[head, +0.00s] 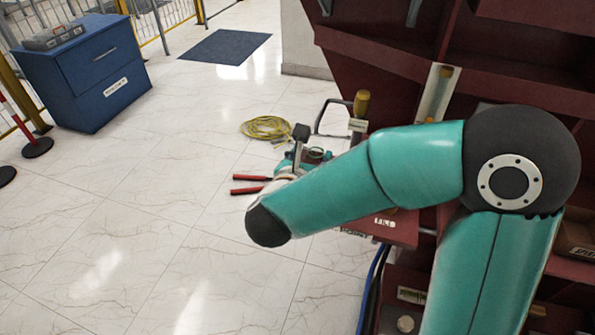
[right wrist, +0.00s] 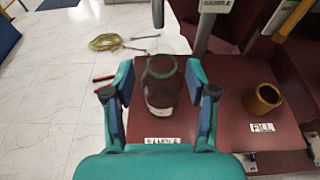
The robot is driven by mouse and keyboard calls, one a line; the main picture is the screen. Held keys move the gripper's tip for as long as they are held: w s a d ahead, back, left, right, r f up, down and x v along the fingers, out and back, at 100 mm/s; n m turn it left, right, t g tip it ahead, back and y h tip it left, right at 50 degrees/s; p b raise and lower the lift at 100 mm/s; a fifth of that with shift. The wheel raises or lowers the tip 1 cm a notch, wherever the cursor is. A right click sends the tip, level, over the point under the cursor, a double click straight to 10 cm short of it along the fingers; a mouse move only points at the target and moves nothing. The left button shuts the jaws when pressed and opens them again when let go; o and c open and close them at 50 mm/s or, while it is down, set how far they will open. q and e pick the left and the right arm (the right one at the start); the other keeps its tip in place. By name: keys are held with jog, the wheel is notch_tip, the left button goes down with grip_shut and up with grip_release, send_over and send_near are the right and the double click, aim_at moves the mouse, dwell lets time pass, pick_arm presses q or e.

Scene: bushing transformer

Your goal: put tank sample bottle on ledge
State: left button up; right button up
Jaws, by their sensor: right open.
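My right gripper (right wrist: 160,78) is open, with one finger on each side of the bottle and visible gaps between. In the head view the bottle's green rim (head: 317,154) shows beside my right gripper (head: 300,158), whose fingers are partly hidden by my arm. My left gripper is not in view.
A brass cup (right wrist: 263,98) stands by the FILL label, right of the bottle. A yellow cable coil (head: 267,127) and red handles (head: 250,184) lie left of the ledge. The red transformer body (head: 385,45) rises behind.

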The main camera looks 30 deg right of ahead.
jog(key=v, duration=0.8)
jog(key=w+f+n+y, duration=0.1)
jog(key=f+n, duration=0.1)
jog(key=n, duration=0.1)
jog(key=w+a+f+n+t, duration=0.1)
jog(key=w+f+n, duration=0.1)
jog(key=n, duration=0.1)
jog(key=w+f+n+y, duration=0.1)
jog(key=w+f+n, duration=0.1)
jog(key=shift+w+a+f+n+y, duration=0.2)
jog(key=shift+f+n+y, duration=0.1)
jog(key=shift+f+n, duration=0.1)
jog(key=a+f+n+g+y, duration=0.15)
jog(key=f+n+y, duration=0.25)
jog(key=f+n, duration=0.55)
jog(key=a+f+n+g+y, duration=0.1)
jog(key=a+f+n+y, duration=0.2)
jog(key=f+n, duration=0.7)
jog(key=s+a+f+n+g+y, duration=0.2)
jog(key=s+f+n+g, duration=0.1)
jog(key=s+f+n, duration=0.4)
jog(key=s+a+f+n+g+y, duration=0.3)
jog(key=s+f+n, duration=0.4)
jog(key=s, duration=0.4)
jog(key=shift+a+f+n+g, duration=0.2)
jog(key=shift+f+n+g, duration=0.2)
jog(key=shift+n+g, duration=0.35)
jog(key=shift+s+r, duration=0.1)
